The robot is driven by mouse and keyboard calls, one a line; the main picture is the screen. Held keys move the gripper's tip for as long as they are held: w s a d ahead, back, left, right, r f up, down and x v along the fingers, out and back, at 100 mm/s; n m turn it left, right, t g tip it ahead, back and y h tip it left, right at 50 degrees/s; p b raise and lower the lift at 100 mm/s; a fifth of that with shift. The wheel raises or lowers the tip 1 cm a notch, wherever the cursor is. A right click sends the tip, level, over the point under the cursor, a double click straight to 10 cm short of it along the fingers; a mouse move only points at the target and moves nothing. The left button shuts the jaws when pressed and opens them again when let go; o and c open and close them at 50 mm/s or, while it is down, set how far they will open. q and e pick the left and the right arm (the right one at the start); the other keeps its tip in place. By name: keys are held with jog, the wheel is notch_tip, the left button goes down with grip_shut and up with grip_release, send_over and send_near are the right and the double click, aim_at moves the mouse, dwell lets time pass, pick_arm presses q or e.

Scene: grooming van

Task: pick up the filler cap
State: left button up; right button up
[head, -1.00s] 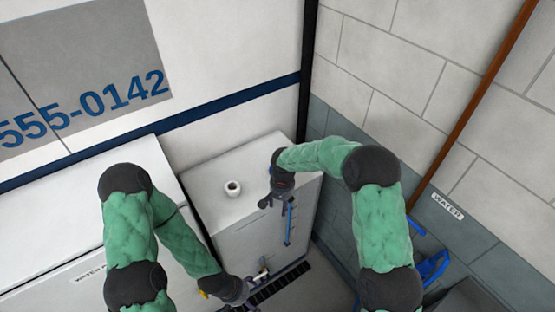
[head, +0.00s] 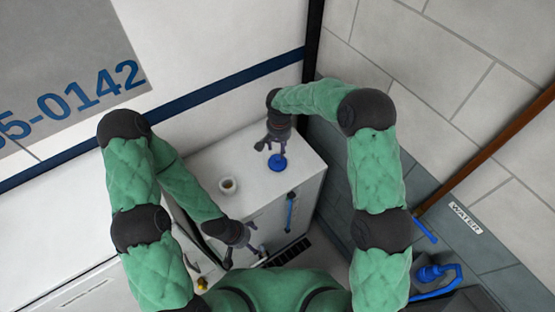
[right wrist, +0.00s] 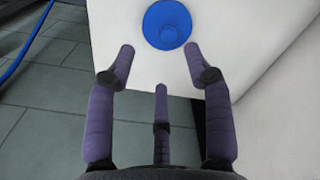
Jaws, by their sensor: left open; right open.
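The filler cap is a round blue disc with a raised middle (head: 277,162). It lies on the white top of the tank cabinet (head: 252,150), near its right part. In the right wrist view the cap (right wrist: 167,25) sits just beyond the fingertips. My right gripper (head: 272,148) is open and empty, directly behind and above the cap; its open fingers (right wrist: 160,65) do not touch the cap. My left gripper (head: 243,257) is open and empty, low by the cabinet's front.
A blue vertical strip (head: 290,212) is on the cabinet's front. A white cabinet (head: 75,225) stands at the left. A block wall with a WATER label (head: 466,218), a blue hose fitting (head: 437,275) and a brown pipe (head: 490,150) is at the right.

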aim_at(277, 158)
jog(key=f, duration=0.2)
jog(key=w+f+b, duration=0.1)
jog(key=f, duration=0.1)
jog(key=shift+f, duration=0.15)
jog(key=shift+s+a+f, duration=0.1)
jog(key=shift+f, duration=0.5)
jog(key=shift+w+a+f+b, duration=0.1)
jog(key=shift+f+b, duration=0.2)
jog(key=shift+f, duration=0.7)
jog(key=shift+w+a+f+b, duration=0.1)
jog(key=shift+f+b, duration=0.15)
jog(key=shift+f, duration=0.7)
pick_arm(q)
jog(key=f, duration=0.2)
jog(key=shift+w+f, duration=0.3)
pick_arm(e)
jog(key=shift+s+r, duration=0.1)
jog(key=c, duration=1)
